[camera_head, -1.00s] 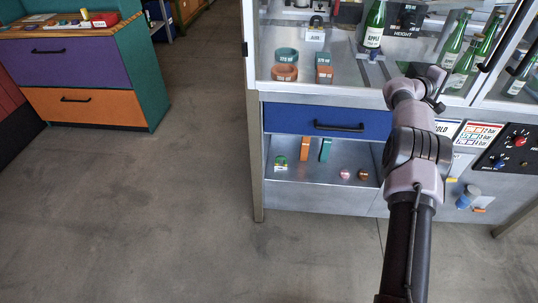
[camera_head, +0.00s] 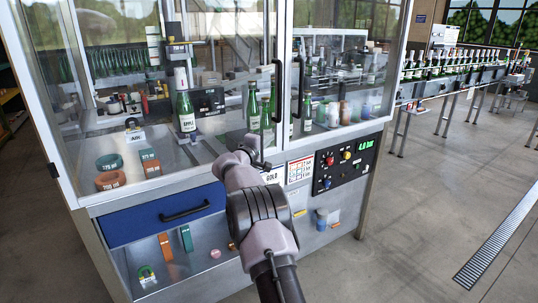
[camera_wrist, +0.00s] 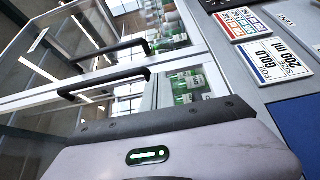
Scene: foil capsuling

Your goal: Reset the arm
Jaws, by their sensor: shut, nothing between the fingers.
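My arm reaches up from the bottom of the head view. Its dark end, my gripper (camera_head: 262,152), is in front of the glass cabinet (camera_head: 282,80), beside the door handles. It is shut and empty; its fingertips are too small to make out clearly. In the wrist view a grey part of my own arm with a green light fills the bottom. Beyond it are two black door handles (camera_wrist: 105,83) and a card reading GOLD 200 ml (camera_wrist: 277,56).
Green bottles (camera_head: 186,112) stand behind the glass. A blue drawer (camera_head: 165,215) and an open lower shelf with small items are below. A control panel (camera_head: 345,163) with knobs is right of my arm. Open floor (camera_head: 430,230) lies to the right.

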